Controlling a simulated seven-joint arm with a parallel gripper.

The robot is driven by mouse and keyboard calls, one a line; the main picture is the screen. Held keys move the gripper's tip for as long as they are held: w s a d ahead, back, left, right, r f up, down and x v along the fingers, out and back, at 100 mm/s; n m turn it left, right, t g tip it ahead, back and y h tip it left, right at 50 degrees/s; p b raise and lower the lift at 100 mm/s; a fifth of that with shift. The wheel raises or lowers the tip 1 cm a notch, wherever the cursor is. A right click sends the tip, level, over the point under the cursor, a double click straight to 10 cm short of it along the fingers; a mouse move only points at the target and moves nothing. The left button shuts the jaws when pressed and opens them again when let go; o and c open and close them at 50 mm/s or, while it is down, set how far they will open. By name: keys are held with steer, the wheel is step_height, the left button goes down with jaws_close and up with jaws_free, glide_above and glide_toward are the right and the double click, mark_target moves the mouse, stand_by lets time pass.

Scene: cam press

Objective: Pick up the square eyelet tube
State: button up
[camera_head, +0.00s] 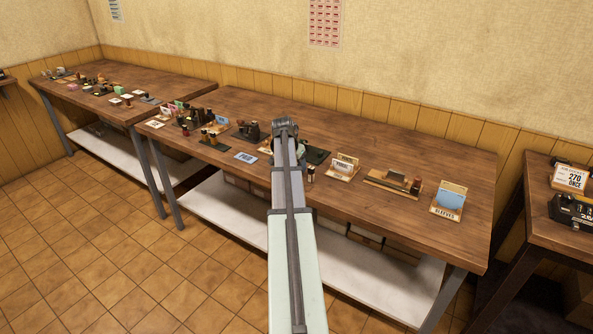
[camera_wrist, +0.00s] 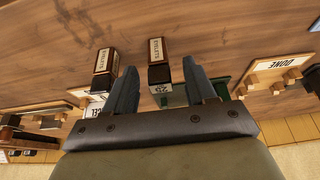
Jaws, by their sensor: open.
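Two dark tubes with brown ends and pale labels reading "EYELETS" show in the wrist view. One eyelet tube (camera_wrist: 158,52) lies in line with the gap between my fingers, and the other eyelet tube (camera_wrist: 104,62) is just left of the left finger. Both look boxy, and I cannot tell surely which is the square one. My gripper (camera_wrist: 159,68) is open with nothing clasped. I cannot tell whether a finger touches a tube. In the head view my arm hides the gripper's fingers, and small dark tubes (camera_head: 311,174) show just right of it.
A wooden rack marked "DONE" (camera_wrist: 270,75) is at the right of the wrist view. In the head view a card stand (camera_head: 343,166), a wooden tray (camera_head: 393,184) and a blue-card holder (camera_head: 450,200) stand to the right. Dark fixtures crowd the left, and bare bench lies behind.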

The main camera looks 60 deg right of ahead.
steer(key=shift+d+f, duration=0.25)
steer(key=shift+f, duration=0.4)
jaws_close()
